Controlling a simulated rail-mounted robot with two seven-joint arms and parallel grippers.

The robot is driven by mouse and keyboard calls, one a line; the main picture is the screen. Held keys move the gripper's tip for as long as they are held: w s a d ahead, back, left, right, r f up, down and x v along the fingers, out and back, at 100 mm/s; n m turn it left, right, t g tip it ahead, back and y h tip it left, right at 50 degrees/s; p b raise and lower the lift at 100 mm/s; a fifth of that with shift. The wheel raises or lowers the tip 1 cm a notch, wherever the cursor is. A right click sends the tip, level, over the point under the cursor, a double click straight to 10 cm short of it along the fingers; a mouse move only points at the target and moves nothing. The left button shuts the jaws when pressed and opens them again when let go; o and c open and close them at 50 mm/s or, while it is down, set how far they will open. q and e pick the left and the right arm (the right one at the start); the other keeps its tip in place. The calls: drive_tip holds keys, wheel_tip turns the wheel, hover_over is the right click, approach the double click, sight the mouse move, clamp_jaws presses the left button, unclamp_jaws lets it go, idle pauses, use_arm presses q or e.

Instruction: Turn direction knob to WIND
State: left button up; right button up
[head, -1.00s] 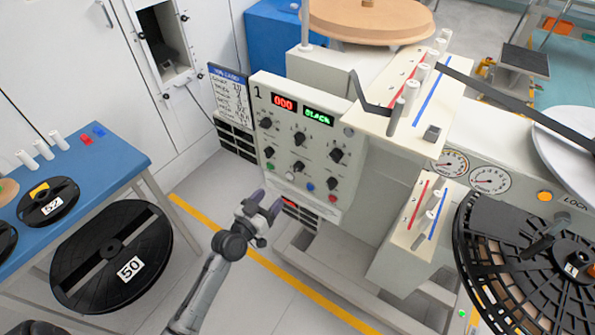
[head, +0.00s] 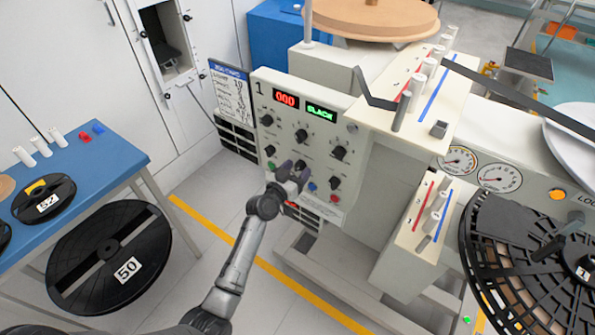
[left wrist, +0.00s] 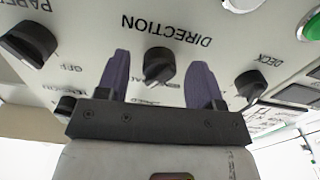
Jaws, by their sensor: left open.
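The direction knob (left wrist: 160,65) is a black knob on the pale control panel (head: 322,172). Its DIRECTION label appears upside down in the left wrist view. My left gripper (head: 294,172) is open in front of the panel's lower knobs. In the left wrist view its two purple fingers (left wrist: 160,82) stand on either side of the direction knob, with visible gaps. Whether the fingertips reach the knob's depth is hard to tell. The gripper partly covers this area in the head view. The knob's setting is not readable. My right gripper is not in view.
Neighbouring black knobs (left wrist: 27,44) and (left wrist: 250,84) flank the direction knob. The panel has a red 000 display (head: 286,98) and a green text display (head: 321,112). A blue table (head: 105,160) with reels stands left. Open floor lies between it and the machine.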

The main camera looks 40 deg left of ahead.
use_arm(q)
drive_tip(key=shift+w, duration=0.25)
drive_tip(key=c, duration=0.9)
